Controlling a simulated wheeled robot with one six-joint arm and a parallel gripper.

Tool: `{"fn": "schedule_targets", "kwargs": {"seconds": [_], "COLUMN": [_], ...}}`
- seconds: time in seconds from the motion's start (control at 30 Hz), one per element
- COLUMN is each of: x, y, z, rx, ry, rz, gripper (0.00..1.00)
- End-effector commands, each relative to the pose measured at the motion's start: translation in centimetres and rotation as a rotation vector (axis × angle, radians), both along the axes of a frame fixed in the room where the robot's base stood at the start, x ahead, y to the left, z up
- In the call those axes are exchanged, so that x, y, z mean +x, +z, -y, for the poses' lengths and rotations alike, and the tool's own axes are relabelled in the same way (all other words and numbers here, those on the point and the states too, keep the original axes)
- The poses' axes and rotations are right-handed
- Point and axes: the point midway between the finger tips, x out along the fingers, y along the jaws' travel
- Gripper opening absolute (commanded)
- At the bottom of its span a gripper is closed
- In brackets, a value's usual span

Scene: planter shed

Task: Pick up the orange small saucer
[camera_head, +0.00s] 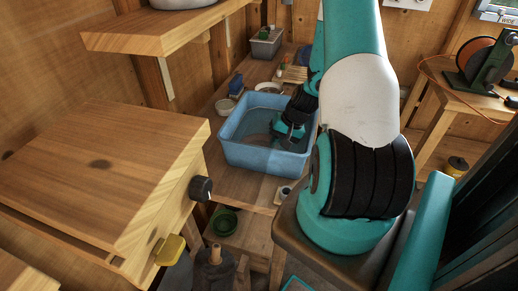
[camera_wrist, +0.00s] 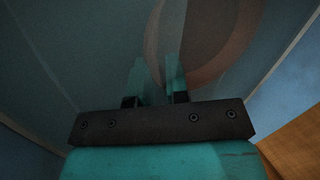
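A blue tub (camera_head: 262,158) on the bench holds what looks like dark water. My gripper (camera_head: 286,138) reaches down into it. In the wrist view, an orange-brown round saucer (camera_wrist: 222,62) with a darker middle lies beyond the fingers, up and to the right, dim as if under water. In the head view, a brownish patch (camera_head: 258,140) beside my gripper seems to be the same saucer. My gripper's two teal fingers (camera_wrist: 156,80) stand apart. The saucer's left edge runs close to the gap between them; I cannot tell whether they touch it.
The tub's walls rise close around my gripper. A wooden cabinet (camera_head: 100,150) fills the left front. A green pot (camera_head: 225,222) sits on a lower shelf.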

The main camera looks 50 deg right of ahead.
Motion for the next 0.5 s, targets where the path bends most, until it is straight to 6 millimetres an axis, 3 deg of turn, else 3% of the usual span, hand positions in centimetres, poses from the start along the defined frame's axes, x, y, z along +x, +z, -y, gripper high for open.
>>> {"fn": "schedule_targets", "kwargs": {"seconds": [0.2,0.3,0.5], "x": [0.07,0.06,0.06], "y": [-0.15,-0.14,-0.12], "z": [0.0,0.0,-0.01], "rx": [-0.001,-0.001,-0.001], "ry": [0.0,0.0,0.0], "rz": [0.001,0.001,0.001], "gripper": [0.15,0.0,0.0]}}
